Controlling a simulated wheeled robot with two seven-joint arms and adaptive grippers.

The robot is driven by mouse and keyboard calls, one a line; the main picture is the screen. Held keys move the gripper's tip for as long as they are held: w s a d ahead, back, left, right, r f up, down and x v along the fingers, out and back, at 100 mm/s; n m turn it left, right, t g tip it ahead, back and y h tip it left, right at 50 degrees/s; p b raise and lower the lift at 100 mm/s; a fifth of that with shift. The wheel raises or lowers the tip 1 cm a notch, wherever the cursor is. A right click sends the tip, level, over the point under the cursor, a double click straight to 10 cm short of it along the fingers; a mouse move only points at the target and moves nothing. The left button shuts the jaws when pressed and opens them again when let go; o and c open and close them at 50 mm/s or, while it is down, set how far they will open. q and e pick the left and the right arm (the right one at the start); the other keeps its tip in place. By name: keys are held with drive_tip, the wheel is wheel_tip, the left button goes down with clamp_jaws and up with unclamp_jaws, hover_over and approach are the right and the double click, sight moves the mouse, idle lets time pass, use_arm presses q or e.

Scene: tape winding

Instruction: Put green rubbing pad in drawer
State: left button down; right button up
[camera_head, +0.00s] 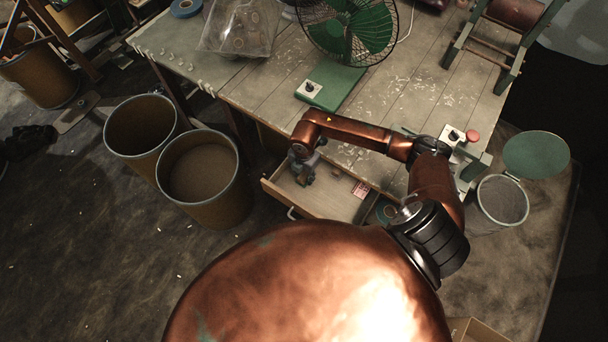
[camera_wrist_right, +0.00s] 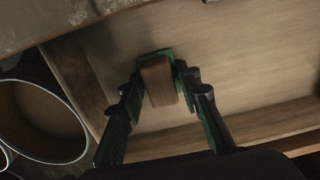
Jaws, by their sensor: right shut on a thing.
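The drawer (camera_head: 325,203) under the workbench is pulled open. My right gripper (camera_head: 304,172) reaches down over its left part. In the right wrist view, the right gripper (camera_wrist_right: 161,76) is shut on a small brown block (camera_wrist_right: 160,88) with a green edge at its far end, apparently the green rubbing pad. The block is held above the bare drawer floor (camera_wrist_right: 235,60); I cannot tell whether it touches it. In the head view the pad is too small to make out. My left gripper is not in view.
A red-and-white box (camera_head: 360,190) and a blue-green roll (camera_head: 387,211) lie at the drawer's right. Two brown bins (camera_head: 205,215) stand left of the drawer.

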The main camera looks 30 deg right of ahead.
sight(304, 175)
drive_tip(key=o, duration=1.2)
drive_tip(key=shift+c, duration=0.2)
wheel_tip(304, 175, up, 12)
drive_tip(key=p, duration=0.1)
drive_tip(key=shift+p, duration=0.3)
drive_tip(key=shift+r, duration=0.1)
